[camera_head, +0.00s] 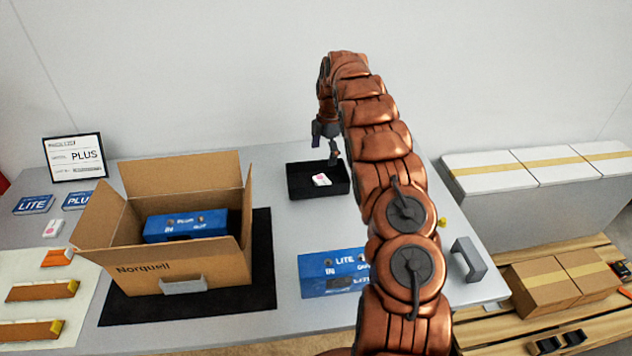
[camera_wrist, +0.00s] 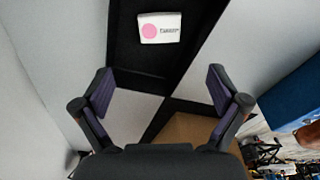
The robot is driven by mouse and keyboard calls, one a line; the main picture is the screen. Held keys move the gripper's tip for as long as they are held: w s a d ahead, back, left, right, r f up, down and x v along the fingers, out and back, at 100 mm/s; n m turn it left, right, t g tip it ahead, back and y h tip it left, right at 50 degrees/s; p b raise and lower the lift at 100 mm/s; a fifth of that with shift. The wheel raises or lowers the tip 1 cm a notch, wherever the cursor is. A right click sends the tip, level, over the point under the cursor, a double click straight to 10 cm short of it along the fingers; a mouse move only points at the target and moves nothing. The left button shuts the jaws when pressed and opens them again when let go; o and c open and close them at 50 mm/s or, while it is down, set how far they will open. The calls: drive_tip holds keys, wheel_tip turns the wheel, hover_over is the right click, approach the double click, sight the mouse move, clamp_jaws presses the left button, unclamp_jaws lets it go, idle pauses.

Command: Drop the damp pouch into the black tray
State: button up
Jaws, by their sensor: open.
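A small white pouch (camera_head: 321,180) with a pink dot lies inside the black tray (camera_head: 295,190) at the back middle of the table. The pouch also shows in the wrist view (camera_wrist: 165,36), flat on the dark tray floor (camera_wrist: 124,40), with dark print beside the dot. My gripper (camera_head: 331,157) is above the back part of the tray. In the wrist view my gripper (camera_wrist: 160,92) is open, its two fingers apart with nothing between them. The pouch lies beyond the fingertips, apart from them.
An open cardboard box (camera_head: 180,270) holding a blue unit (camera_head: 185,227) stands left on a black mat (camera_head: 262,260). A blue LITE unit (camera_head: 320,276) lies in front of the tray. Another small white packet (camera_head: 53,228) lies far left. A grey handle-shaped block (camera_head: 468,260) is at the right edge.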

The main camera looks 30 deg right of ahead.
drive_tip(key=shift+r, duration=0.1)
wheel_tip(320, 180, up, 7)
drive_tip(key=shift+d, duration=0.45)
drive_tip(key=shift+r, duration=0.1)
idle(0.4)
drive_tip(key=s+a+r+m+g+h, duration=0.1)
drive_tip(key=s+a+r+m, duration=0.45)
drive_tip(key=s+a, duration=0.35)
drive_tip(key=s+a+r+m, duration=0.5)
drive_tip(key=s+a+r, duration=0.1)
drive_tip(key=s+a, duration=0.3)
drive_tip(key=s+a+f+m, duration=0.2)
drive_tip(key=s+a, duration=0.1)
drive_tip(key=s, duration=0.7)
drive_tip(key=s+a+f+m, duration=0.2)
drive_tip(key=s+a, duration=0.2)
drive_tip(key=s, duration=0.6)
drive_tip(key=s+a+f+m, duration=0.2)
drive_tip(key=s+a+m, duration=0.1)
drive_tip(key=s, duration=0.7)
drive_tip(key=shift+a+f+g, duration=0.15)
drive_tip(key=shift+a+g, duration=0.25)
drive_tip(key=shift+a, duration=0.35)
